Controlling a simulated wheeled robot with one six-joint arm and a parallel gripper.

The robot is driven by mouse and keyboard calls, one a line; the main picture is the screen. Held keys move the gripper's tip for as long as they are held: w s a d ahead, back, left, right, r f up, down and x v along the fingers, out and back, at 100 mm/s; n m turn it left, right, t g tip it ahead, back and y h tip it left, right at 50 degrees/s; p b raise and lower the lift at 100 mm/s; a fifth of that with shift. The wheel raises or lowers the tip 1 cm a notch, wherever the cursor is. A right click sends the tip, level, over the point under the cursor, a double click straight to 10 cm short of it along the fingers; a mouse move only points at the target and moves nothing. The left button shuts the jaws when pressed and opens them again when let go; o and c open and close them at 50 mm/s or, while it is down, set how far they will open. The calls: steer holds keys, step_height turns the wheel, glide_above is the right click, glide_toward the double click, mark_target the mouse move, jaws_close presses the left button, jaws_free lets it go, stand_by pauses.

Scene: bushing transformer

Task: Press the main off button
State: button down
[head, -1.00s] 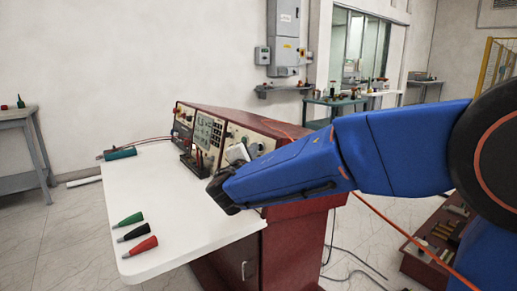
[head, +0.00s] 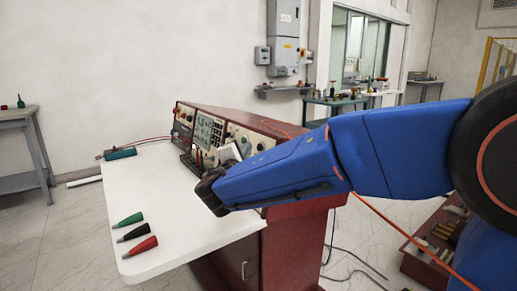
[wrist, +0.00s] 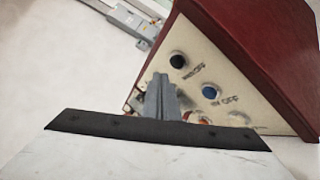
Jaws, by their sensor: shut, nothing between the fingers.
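The control panel (wrist: 195,40) of the dark red console shows at an angle in the wrist view. A black round button (wrist: 178,61) sits on it with a blurred label ending in "OFF" beside it, possibly the main off button. A blue round button (wrist: 210,92) with another "OFF" label lies below and right of it. My gripper (wrist: 161,78) is shut and empty, its fingertips appearing just below and left of the black button. I cannot tell the distance to the panel. In the head view my gripper (head: 208,189) is at the console's front, and my arm hides part of the panel.
The console (head: 270,125) stands on a white tabletop (head: 140,195). Green, black and red cone-shaped pieces (head: 133,232) lie near its front left edge. A teal object (head: 121,153) with red cables lies at the far left. Other small controls (wrist: 204,119) show beside my fingers.

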steer(key=shift+s+a+r, duration=0.25)
steer(key=shift+s+a, duration=0.3)
steer(key=shift+a, duration=0.25)
steer(key=shift+s+a+r, duration=0.2)
steer(key=shift+s+a, duration=0.35)
steer(key=shift+a, duration=0.25)
steer(key=c, duration=2.5)
jaws_free()
